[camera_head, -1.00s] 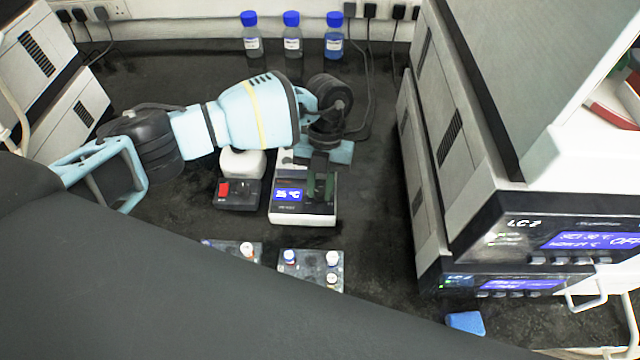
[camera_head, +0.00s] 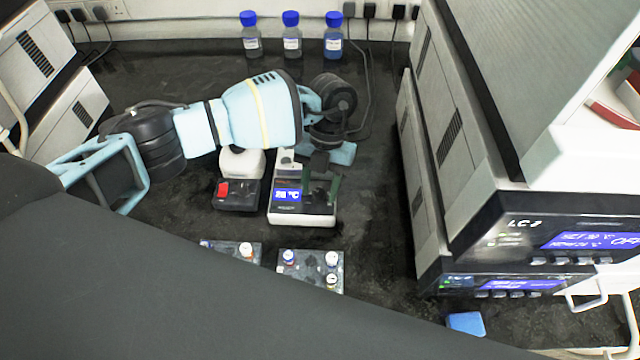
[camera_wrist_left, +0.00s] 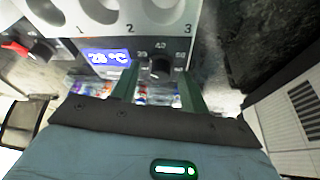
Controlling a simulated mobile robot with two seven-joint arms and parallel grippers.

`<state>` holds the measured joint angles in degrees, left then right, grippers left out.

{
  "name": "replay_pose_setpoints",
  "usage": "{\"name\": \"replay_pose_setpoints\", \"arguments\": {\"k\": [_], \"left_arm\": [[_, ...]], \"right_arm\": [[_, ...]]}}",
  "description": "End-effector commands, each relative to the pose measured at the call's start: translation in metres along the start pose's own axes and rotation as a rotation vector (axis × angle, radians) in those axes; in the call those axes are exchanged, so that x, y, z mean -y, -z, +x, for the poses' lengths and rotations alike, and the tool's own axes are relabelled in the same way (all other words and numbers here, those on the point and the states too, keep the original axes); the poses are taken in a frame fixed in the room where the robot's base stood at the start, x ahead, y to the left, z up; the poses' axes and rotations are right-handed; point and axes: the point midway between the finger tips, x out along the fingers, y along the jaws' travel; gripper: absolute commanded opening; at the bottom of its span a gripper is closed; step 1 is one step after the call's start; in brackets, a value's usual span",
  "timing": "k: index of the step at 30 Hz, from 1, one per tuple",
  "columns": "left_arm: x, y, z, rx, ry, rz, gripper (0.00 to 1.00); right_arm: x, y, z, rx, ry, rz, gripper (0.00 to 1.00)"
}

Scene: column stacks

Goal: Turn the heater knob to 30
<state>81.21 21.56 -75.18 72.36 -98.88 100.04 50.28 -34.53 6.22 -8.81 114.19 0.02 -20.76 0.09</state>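The heater (camera_head: 288,215) is a white box with a lit blue display, on the dark bench in the head view. In the left wrist view its display (camera_wrist_left: 106,57) seems to read 28 or 29 °C. Its dark round knob (camera_wrist_left: 160,68) is beside the display, with a small printed scale around it; its pointer is too blurred to read. My left gripper (camera_head: 322,188) is at the heater's front right. In the left wrist view its green fingers (camera_wrist_left: 159,90) are apart, one each side of the knob, with gaps visible. My right gripper is in neither view.
A dark box with a red switch (camera_head: 223,189) stands just left of the heater. Vial racks (camera_head: 310,265) lie in front. Blue-capped bottles (camera_head: 291,40) stand at the back. Stacked LC units (camera_head: 480,225) wall off the right side, with bare bench between them and the heater.

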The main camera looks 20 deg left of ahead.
Motion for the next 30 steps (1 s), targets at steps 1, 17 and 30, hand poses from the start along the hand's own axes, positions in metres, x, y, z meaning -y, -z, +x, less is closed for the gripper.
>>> {"name": "replay_pose_setpoints", "arguments": {"k": [1, 17, 30], "left_arm": [[0.000, 0.000, 0.001, -0.001, 0.000, 0.000, 0.44], [0.001, -0.001, -0.040, 0.001, 0.001, 0.000, 0.44], [0.000, 0.000, -0.077, -0.002, 0.000, 0.000, 0.44]], "right_arm": [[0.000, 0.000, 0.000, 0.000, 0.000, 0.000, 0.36], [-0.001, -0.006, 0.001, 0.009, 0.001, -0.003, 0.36], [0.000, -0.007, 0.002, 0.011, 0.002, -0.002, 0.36]]}}
